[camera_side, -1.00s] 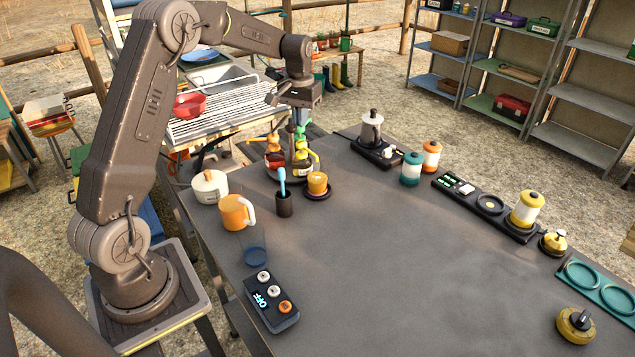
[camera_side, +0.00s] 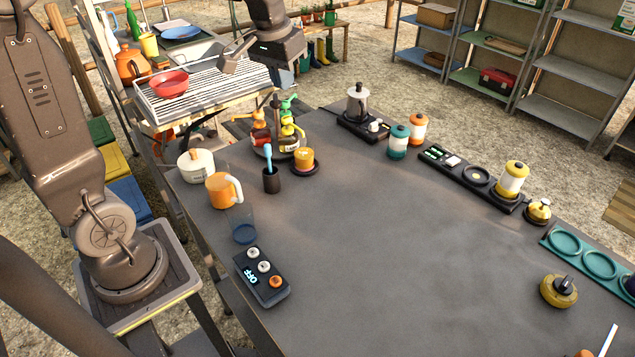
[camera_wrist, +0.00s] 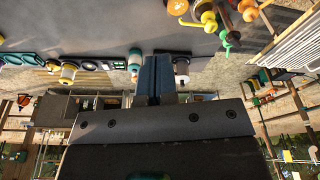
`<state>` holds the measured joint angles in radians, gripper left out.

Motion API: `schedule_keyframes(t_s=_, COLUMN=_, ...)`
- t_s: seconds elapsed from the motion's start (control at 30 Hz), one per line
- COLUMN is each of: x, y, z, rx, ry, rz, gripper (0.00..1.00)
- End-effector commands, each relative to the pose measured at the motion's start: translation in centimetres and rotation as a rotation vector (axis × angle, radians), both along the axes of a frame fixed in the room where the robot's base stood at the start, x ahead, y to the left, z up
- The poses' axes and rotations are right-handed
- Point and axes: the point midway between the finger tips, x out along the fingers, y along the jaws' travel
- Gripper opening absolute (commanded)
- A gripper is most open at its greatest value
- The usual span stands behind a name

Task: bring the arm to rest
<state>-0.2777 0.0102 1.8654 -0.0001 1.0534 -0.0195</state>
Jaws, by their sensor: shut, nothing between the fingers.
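My arm reaches across the upper left of the side view. My gripper (camera_side: 284,82) hangs from its wrist, above and behind the rack of bottles on the table's far left corner. It points down, clear of the table. In the wrist view the two blue-grey fingers (camera_wrist: 154,76) are together, shut with nothing between them.
A sink rack with a red bowl (camera_side: 169,84) stands behind. The table's middle is clear.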

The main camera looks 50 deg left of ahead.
Motion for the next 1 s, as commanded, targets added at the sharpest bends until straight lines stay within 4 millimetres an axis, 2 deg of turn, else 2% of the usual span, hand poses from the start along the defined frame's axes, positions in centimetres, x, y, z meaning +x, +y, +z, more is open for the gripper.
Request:
schedule_keyframes(t_s=0.03, x=-1.9, y=-1.7, z=0.9, rx=0.009, ry=-0.031, rz=-0.034, gripper=0.0)
schedule_keyframes(t_s=0.2, x=-7.9, y=-6.1, z=1.7, rx=0.029, ry=-0.123, rz=-0.133, gripper=0.0)
schedule_keyframes(t_s=0.4, x=-14.1, y=-9.3, z=0.6, rx=0.042, ry=-0.219, rz=-0.234, gripper=0.0)
schedule_keyframes(t_s=0.5, x=-16.1, y=-10.1, z=-0.2, rx=0.045, ry=-0.251, rz=-0.269, gripper=0.0)
schedule_keyframes(t_s=0.7, x=-17.7, y=-10.7, z=-1.0, rx=0.046, ry=-0.277, rz=-0.295, gripper=0.0)
schedule_keyframes(t_s=1.0, x=-17.7, y=-10.7, z=-1.0, rx=0.046, ry=-0.277, rz=-0.295, gripper=0.0)
